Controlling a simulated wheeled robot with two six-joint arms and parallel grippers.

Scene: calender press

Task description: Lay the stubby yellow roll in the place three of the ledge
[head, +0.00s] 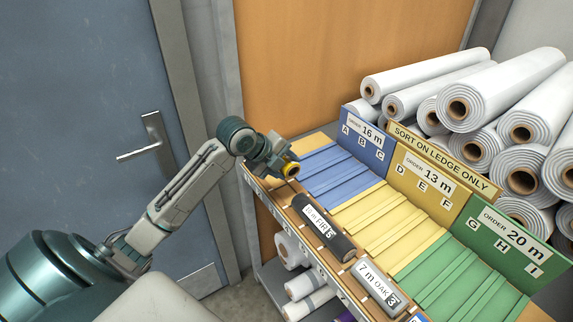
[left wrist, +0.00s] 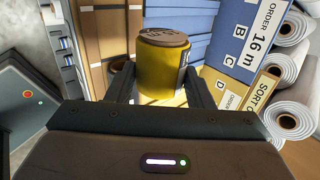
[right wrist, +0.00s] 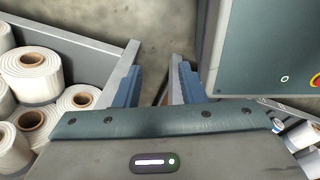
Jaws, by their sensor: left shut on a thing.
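The stubby yellow roll (head: 291,169) is held in my left gripper (head: 284,164), over the far left part of the wooden ledge (head: 279,194). In the left wrist view the yellow roll (left wrist: 165,70) stands between the two fingers, its dark round end facing up in the picture. A gap between the roll and the ledge cannot be made out. The ledge's front edge carries small place marks, too small to read surely. My right gripper (right wrist: 155,88) shows only in the right wrist view, its fingers apart with nothing between them.
A black roll marked FIR (head: 323,228) and a grey roll marked 7 m OAK (head: 379,289) lie farther right on the ledge. Blue (head: 335,172), yellow (head: 385,215) and green (head: 450,270) sloped lanes rise behind. White rolls (head: 470,105) are stacked at the back.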

